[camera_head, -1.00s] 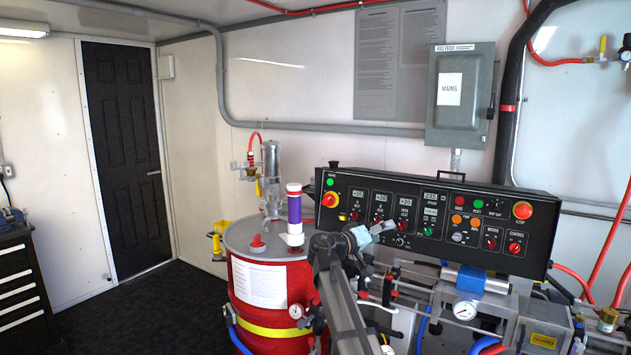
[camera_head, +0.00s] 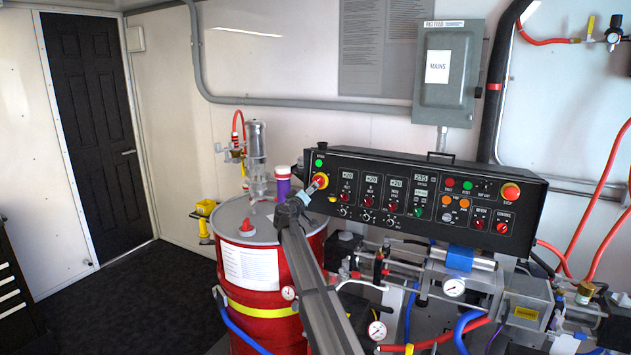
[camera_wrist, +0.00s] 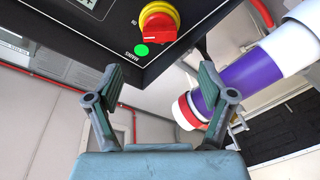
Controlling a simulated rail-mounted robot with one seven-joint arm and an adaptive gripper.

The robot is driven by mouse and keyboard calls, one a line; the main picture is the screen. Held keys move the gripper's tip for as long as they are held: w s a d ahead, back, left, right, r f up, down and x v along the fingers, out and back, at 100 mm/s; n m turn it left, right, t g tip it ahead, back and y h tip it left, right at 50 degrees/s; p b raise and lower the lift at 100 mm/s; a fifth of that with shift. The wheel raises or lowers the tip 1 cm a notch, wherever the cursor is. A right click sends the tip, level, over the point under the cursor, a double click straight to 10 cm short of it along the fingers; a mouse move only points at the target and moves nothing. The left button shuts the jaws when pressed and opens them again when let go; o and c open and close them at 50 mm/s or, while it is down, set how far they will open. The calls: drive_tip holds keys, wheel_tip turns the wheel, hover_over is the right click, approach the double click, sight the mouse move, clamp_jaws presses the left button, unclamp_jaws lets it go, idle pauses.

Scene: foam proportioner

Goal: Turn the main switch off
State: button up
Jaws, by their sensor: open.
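The main switch is a red rotary knob on a yellow ring (camera_head: 320,181) at the left end of the black control panel (camera_head: 430,199). It shows large at the top of the wrist view (camera_wrist: 158,24), with a green light and an upside-down MAINS label beside it. My gripper (camera_head: 308,193) is open and empty, right at the knob's lower left in the head view. I see no contact. The gripper partly overlaps the knob's edge in the head view.
A purple and white cylinder (camera_wrist: 240,80) is close to the right finger in the wrist view. It stands on a red drum (camera_head: 262,318) left of my arm. A grey box marked MAINS (camera_head: 448,85) hangs on the wall. Hoses and gauges crowd below the panel.

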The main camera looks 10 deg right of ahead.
drive_tip(key=p+x, duration=0.3)
drive_tip(key=x, duration=0.8)
drive_tip(key=c, duration=1.2)
